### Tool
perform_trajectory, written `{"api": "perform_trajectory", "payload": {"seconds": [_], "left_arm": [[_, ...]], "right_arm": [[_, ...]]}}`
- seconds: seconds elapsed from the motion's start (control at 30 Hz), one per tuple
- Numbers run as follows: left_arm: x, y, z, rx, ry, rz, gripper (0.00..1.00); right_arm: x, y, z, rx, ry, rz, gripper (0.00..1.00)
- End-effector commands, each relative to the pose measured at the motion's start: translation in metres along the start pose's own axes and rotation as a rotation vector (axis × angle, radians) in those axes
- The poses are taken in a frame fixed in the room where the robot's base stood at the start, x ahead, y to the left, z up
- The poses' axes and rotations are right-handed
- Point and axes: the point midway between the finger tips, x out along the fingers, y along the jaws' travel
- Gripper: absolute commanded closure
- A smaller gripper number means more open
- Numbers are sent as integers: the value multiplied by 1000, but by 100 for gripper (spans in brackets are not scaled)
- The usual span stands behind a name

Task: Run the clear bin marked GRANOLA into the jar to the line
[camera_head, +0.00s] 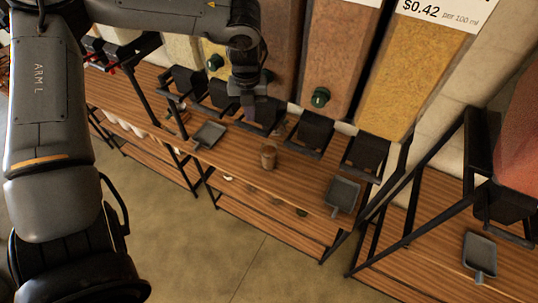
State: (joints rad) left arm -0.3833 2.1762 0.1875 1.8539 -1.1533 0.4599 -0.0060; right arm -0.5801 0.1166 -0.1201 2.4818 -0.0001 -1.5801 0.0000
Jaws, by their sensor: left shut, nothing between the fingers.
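My left gripper (262,112) is shut and empty, in front of the row of clear bins, over a black dispenser spout (262,127). Clear bins stand behind: a reddish-brown one (337,55) and a golden-yellow one (415,75) to the right, and a paler one (180,48) to the left. No GRANOLA label is readable. My right gripper is not in view.
Grey scoops lie on the shelf at the left (208,134) and right (342,194), and another (479,254) is on the right-hand rack. A price label (437,10) reads $0.42. Black frame posts divide the racks. The floor (215,245) in front is clear.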

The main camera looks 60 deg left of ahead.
Motion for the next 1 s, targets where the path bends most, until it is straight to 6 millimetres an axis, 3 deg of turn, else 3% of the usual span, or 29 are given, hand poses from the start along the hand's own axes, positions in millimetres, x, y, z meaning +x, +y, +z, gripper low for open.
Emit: {"api": "perform_trajectory", "payload": {"seconds": [0.27,0.73,1.0], "left_arm": [[-1,0,0,0,0,0,100],[-45,0,0,0,0,0,100],[-49,0,0,0,0,0,100]], "right_arm": [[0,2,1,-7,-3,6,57],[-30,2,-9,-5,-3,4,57],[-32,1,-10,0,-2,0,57]]}}
